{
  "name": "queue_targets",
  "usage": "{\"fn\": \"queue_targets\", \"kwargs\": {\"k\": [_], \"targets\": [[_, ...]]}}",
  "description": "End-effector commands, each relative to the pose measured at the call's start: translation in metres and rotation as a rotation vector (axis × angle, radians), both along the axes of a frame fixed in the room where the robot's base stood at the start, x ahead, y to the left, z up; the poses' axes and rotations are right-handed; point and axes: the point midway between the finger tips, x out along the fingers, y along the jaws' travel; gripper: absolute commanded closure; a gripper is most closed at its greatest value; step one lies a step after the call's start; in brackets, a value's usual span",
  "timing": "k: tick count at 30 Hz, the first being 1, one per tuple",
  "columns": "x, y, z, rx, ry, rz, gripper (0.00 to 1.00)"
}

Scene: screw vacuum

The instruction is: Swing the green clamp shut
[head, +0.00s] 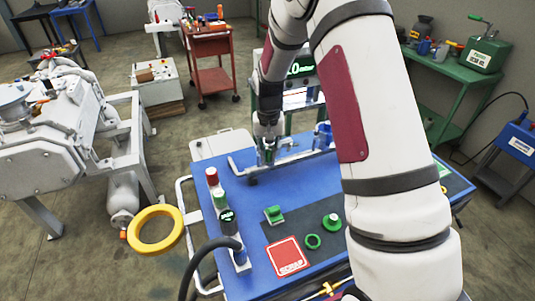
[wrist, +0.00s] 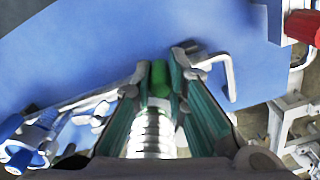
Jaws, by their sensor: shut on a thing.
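My gripper (head: 268,143) is low over the far left part of the blue bench top (head: 205,223). In the wrist view, a green rounded piece (wrist: 160,80), apparently the green clamp's handle, sits between my fingertips. The fingers close on it from both sides. A silver ribbed part (wrist: 152,135) shows between the fingers, below the green piece in the picture. A metal rod or bracket (wrist: 222,75) lies right beside the fingertips. In the head view my gripper hides most of the clamp, and I cannot tell how far it is swung.
Red (head: 212,176) and green-topped (head: 220,198) posts stand on the bench's left side. A dark mat holds a green block (head: 273,214), a green ring (head: 313,241), a green knob (head: 333,222) and a red scrap plate (head: 289,257). A yellow ring (head: 155,230) is at left.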

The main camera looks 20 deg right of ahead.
Motion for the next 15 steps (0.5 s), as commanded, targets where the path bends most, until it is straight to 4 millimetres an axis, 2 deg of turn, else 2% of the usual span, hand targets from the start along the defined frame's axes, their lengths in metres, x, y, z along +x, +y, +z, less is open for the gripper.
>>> {"fn": "queue_targets", "kwargs": {"k": [8, 9, 11, 15], "targets": [[0.0014, -0.0009, 0.0012, -0.002, -0.005, 0.001, 1.0], [0.0015, -0.0009, 0.0012, -0.002, -0.005, 0.001, 0.82], [0.0013, -0.0008, 0.0011, -0.001, -0.004, 0.0, 0.68], [0.0009, -0.0007, 0.0008, -0.001, -0.003, 0.0, 0.65]]}}
